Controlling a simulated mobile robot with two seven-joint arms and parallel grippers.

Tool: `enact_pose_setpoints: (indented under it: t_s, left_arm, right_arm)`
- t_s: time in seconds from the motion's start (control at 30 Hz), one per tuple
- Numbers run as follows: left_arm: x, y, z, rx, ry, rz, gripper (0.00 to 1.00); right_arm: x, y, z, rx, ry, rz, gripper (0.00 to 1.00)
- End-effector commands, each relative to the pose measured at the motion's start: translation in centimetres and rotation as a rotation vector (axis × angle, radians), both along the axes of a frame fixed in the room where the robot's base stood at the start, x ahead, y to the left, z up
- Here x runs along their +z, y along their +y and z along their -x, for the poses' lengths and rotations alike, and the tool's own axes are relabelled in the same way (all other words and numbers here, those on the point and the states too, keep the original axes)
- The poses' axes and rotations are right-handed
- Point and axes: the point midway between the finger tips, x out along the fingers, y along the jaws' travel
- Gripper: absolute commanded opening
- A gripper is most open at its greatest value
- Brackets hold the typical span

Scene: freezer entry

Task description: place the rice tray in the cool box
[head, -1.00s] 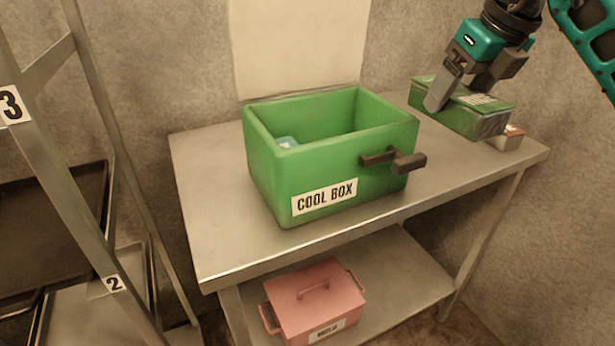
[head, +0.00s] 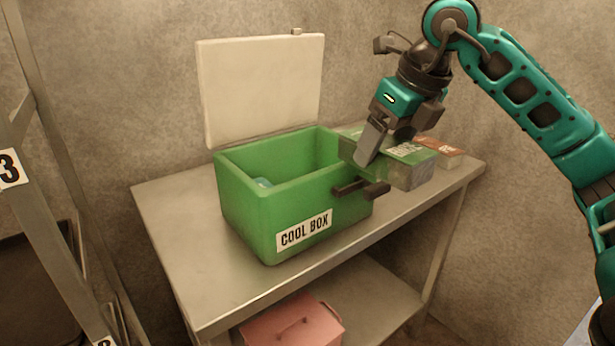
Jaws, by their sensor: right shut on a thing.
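The green cool box (head: 250,222) stands on the metal table with its pale lid (head: 262,88) raised at the back. A small blue thing lies inside it. A green tray with a white label, which looks like the rice tray (head: 408,168), is held in my right gripper (head: 384,150). The gripper is shut on it from above. The tray is at the right rim of the box, in front of the rim in the picture; I cannot tell whether they touch. The label is only partly readable. My left gripper is not in view.
A dark handle (head: 362,190) sticks out from the right side of the box. A brown and white package (head: 447,150) lies at the table's back right. A pink box (head: 295,326) is on the lower shelf. A shelf rack (head: 45,190) stands at left. The table (head: 165,215) is clear left of the box.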

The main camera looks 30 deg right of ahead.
Motion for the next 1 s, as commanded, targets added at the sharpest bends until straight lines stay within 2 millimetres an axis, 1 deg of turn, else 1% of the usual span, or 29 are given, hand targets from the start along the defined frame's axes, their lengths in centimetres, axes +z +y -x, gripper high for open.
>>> enact_pose_setpoints:
  t_s: [0.03, 0.07, 0.23, 0.4, 0.6, 0.7, 0.73, 0.77, 0.8, 0.9, 1.0]
  left_arm:
    - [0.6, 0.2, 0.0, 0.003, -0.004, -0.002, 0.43]
    - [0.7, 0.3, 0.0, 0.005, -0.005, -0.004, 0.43]
    - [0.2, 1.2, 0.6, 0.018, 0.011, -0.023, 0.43]
    - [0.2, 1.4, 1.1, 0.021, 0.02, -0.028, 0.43]
    - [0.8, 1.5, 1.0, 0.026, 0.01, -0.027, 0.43]
    - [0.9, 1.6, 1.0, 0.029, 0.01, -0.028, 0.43]
    - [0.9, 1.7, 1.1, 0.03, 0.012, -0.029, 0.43]
    - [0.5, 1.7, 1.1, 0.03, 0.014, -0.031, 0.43]
    - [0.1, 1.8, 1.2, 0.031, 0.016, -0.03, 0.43]
    - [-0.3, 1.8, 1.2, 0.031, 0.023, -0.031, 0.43]
    - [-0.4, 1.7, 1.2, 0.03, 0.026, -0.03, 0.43]
  right_arm:
    - [0.5, 0.2, -1.3, 0.003, -0.004, -0.009, 0.33]
    - [0.6, 0.3, -2.0, 0.002, -0.005, -0.008, 0.33]
    - [0.5, 0.7, -6.2, 0.002, -0.002, -0.007, 0.33]
    - [0.4, 0.9, -10.4, 0.001, -0.003, -0.005, 0.33]
    - [0.3, 1.2, -14.4, -0.001, -0.003, -0.004, 0.33]
    - [0.3, 1.4, -16.1, -0.001, -0.002, -0.004, 0.33]
    - [0.3, 1.4, -16.6, 0.0, -0.003, -0.003, 0.33]
    - [-0.4, 1.3, -16.7, -0.001, 0.001, 0.0, 0.33]
    - [-1.9, 1.3, -16.5, 0.0, 0.005, 0.001, 0.33]
    - [-4.0, 1.2, -16.5, 0.0, 0.003, 0.001, 0.33]
    - [-5.5, 1.3, -16.5, 0.0, 0.0, 0.001, 0.33]
